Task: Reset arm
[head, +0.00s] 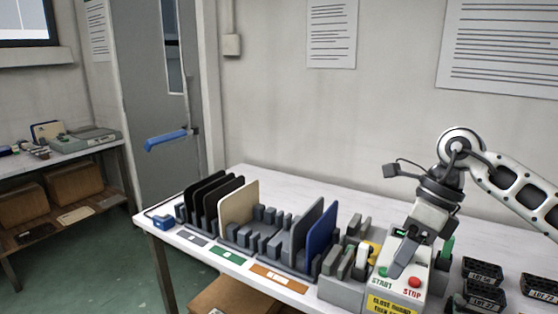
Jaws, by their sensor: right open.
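My right arm comes in from the right, and its gripper (399,266) points down over the control box (402,291) with START and STOP lettering. The gripper is open and I see no panel in it. Whether its fingertips touch the box I cannot tell. A red button (414,282) sits beside it. Several black panels (203,192), a cream panel (239,213), a grey panel (306,236) and a blue panel (321,240) stand upright in the slotted rack (268,238). My left gripper is not in view.
Black labelled blocks (484,271) lie at the right of the white table (276,187). A grey slotted block with a yellow item (371,250) is left of the gripper. A door with a blue handle (168,139) and a side bench (60,155) are at the left.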

